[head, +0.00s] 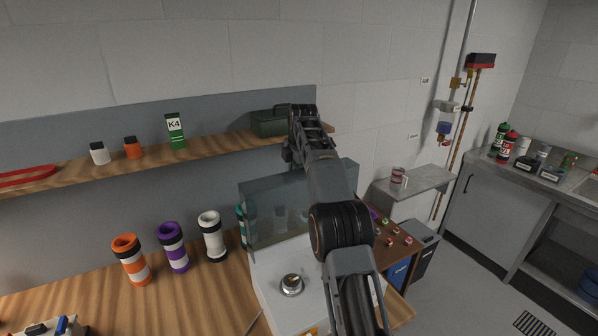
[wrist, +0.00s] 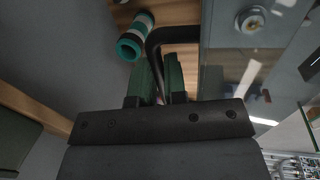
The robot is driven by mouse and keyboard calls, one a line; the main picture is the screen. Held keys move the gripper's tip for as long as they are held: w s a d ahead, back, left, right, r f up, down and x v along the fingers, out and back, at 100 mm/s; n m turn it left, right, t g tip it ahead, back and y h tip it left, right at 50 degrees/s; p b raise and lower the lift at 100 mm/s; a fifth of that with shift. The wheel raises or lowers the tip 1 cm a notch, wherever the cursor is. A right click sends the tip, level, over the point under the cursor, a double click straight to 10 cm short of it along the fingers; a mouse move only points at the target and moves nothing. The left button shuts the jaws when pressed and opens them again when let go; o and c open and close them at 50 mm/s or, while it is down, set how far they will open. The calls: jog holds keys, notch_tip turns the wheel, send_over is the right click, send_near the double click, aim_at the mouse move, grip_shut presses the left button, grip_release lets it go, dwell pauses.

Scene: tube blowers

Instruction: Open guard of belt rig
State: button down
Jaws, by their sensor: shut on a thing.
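The belt rig is a white box (head: 272,272) with a round metal knob (head: 291,284) on top, standing on the wooden bench. Its clear guard (head: 268,203) stands upright over the back part of the rig. In the wrist view, the guard's clear panel (wrist: 222,75) lies to the right of my gripper. My gripper (wrist: 160,75) has its two green fingers shut on the guard's dark bent handle (wrist: 178,34). In the head view my arm covers the handle and part of the guard, and the fingertips cannot be made out.
A wooden shelf (head: 215,146) with a green toolbox (head: 268,122) is close behind my gripper. Orange (head: 131,259), purple (head: 173,247) and white (head: 211,236) tubes stand left of the rig. A teal-banded tube (wrist: 134,38) is beside the handle. A metal side shelf (head: 418,182) holds a mug (head: 398,175).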

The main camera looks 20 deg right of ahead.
jog(key=shift+w+a+f, duration=0.1)
jog(key=shift+f, duration=0.4)
jog(key=c, duration=1.4)
grip_release()
jog(key=shift+w, duration=0.1)
jog(key=shift+o, duration=1.2)
jog(key=shift+r, duration=0.3)
jog(key=shift+s, duration=0.2)
